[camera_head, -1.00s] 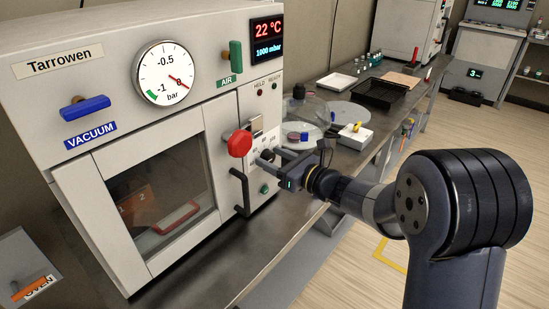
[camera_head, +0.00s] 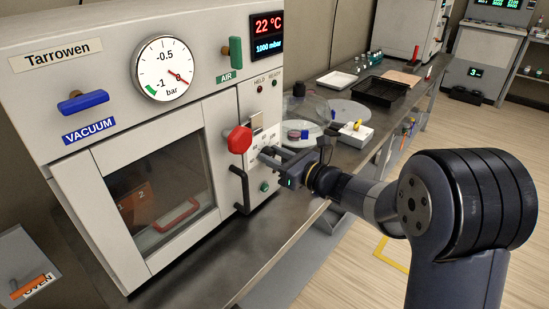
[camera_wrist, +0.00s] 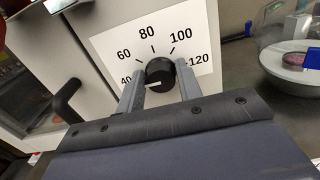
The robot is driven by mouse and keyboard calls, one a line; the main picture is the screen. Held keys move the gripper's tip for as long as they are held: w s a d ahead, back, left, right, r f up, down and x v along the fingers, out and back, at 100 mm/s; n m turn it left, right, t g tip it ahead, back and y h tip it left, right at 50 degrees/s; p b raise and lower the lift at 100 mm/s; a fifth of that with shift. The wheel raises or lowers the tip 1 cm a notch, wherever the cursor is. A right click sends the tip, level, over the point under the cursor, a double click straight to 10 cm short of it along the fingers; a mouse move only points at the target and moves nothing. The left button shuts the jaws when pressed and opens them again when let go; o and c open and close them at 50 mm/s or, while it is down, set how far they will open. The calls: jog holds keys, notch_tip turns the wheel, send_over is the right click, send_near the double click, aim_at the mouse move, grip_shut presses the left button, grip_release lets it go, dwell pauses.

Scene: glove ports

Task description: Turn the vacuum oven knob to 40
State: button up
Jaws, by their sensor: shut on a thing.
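The vacuum oven (camera_head: 25,110) is a pale cabinet with a glass door at the left of the head view. Its round black knob (camera_wrist: 159,70) shows in the wrist view on a white dial plate (camera_wrist: 110,42) marked 40, 60, 80, 100 and 120. The knob's white pointer line points left, toward the 40 mark (camera_wrist: 126,80). My gripper (camera_wrist: 159,84) is shut on the knob, one finger on each side. In the head view my gripper (camera_head: 268,156) is at the oven's right-hand panel and hides the knob.
A black door handle (camera_head: 240,190) and a red knob (camera_head: 240,139) sit close left of my gripper. A glass dome (camera_head: 304,108), a white block (camera_head: 355,133) and a black tray (camera_head: 378,91) stand on the bench to the right.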

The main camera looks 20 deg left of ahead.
dwell(0.3)
jog(key=o, duration=1)
jog(key=shift+c, duration=0.2)
jog(key=b+v, duration=0.1)
jog(key=v, duration=0.9)
jog(key=shift+s+d, duration=0.2)
jog(key=shift+d, duration=0.15)
